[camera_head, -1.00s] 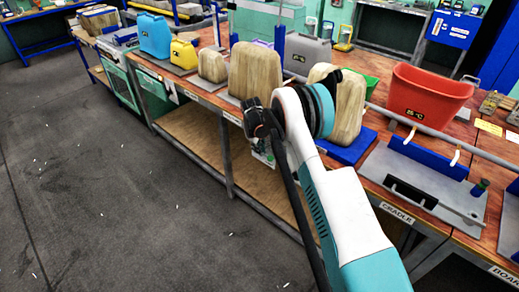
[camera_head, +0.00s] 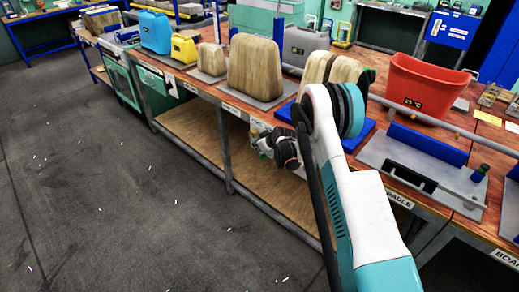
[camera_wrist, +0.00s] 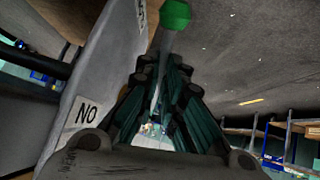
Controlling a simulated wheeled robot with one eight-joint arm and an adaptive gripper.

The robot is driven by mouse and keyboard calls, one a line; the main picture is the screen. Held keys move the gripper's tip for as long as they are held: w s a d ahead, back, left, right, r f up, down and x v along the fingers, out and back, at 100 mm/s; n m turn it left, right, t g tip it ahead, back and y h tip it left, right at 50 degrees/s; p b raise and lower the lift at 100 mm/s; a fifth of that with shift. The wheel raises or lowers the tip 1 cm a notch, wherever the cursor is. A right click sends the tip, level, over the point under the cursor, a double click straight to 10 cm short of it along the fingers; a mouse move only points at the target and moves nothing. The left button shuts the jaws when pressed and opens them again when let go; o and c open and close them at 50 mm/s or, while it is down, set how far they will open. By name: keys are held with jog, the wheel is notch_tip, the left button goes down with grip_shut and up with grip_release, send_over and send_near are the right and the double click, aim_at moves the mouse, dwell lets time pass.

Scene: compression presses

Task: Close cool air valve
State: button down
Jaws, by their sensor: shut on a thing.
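In the wrist view, a grey stem (camera_wrist: 166,44) with a green hexagonal knob (camera_wrist: 175,14) at its end runs between the fingertips of my gripper (camera_wrist: 162,72). The gripper is shut on this stem, and the knob sticks out beyond the fingers. In the head view, my dark wrist is low in front of the bench edge. The fingertips are not clear there, and I cannot make out the valve's body.
A wooden-topped bench (camera_head: 215,88) runs across the head view. On it stand wooden blocks (camera_head: 255,68), a red bin (camera_head: 425,88), and a grey cradle plate (camera_head: 410,160) with a handle. A lower shelf (camera_head: 215,135) lies beneath.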

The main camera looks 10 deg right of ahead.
jog(key=shift+w+f+t+y+b, duration=0.15)
jog(key=shift+f+t+y+b, duration=0.3)
jog(key=shift+f+t, duration=0.3)
jog(key=c, duration=1.7)
grip_release()
jog(key=shift+a+r, duration=0.15)
jog(key=shift+r, duration=0.1)
jog(key=v, duration=1.2)
jog(key=shift+w, duration=0.1)
